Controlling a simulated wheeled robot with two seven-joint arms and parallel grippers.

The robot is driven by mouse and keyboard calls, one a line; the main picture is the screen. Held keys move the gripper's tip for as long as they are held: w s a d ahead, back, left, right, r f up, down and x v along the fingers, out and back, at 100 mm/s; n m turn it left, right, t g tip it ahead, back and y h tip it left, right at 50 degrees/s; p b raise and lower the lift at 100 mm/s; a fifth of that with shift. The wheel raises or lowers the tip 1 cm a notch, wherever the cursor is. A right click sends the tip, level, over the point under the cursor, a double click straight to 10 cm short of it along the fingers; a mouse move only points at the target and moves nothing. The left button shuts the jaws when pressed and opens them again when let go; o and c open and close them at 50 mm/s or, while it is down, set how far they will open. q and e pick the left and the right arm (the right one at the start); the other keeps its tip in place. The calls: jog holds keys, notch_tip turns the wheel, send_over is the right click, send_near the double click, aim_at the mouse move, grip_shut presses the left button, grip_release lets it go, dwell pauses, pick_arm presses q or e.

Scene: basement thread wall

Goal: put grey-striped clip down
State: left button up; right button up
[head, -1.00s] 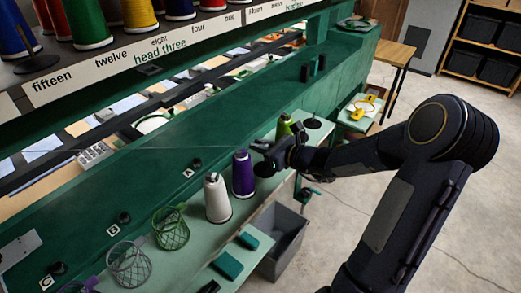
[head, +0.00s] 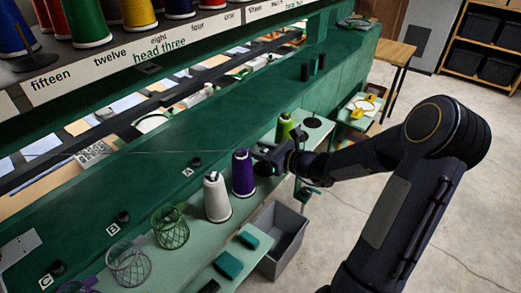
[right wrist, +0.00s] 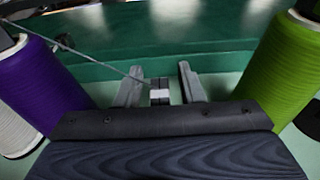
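The clip (right wrist: 160,92) shows in the right wrist view as a small dark grey block with a pale band, standing between the fingers of my right gripper (right wrist: 159,86). A gap shows between the clip and the right finger; the left finger is close beside it, and contact cannot be told. A thin thread runs from the clip toward the upper left. In the head view my right gripper (head: 268,161) is over the green bench, between the purple spool (head: 243,174) and the lime spool (head: 285,127); the clip is too small to tell there. My left gripper is out of view.
A white spool (head: 217,198) stands left of the purple one. Green wire (head: 170,229) and grey wire (head: 129,263) baskets stand farther left. A grey bin (head: 284,240) is below the bench. Purple and lime spools flank the gripper closely.

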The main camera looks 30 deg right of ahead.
jog(key=shift+r, duration=0.3)
jog(key=v, duration=1.1)
jog(key=s+a+r+n+g+y, duration=0.1)
jog(key=s+a+n+g, duration=0.35)
jog(key=a+n, duration=0.35)
jog(key=s+a+r+n+g+y, duration=0.2)
jog(key=s+a+n+g, duration=0.3)
jog(key=a+n, duration=0.4)
jog(key=s+d+f+n+h, duration=0.1)
jog(key=s+f+n+h, duration=0.1)
jog(key=s+n+h, duration=0.3)
jog(key=s+n+t, duration=0.1)
jog(key=s+n, duration=0.3)
jog(key=n, duration=0.4)
jog(key=shift+s+d, duration=0.2)
jog(key=shift+s, duration=0.15)
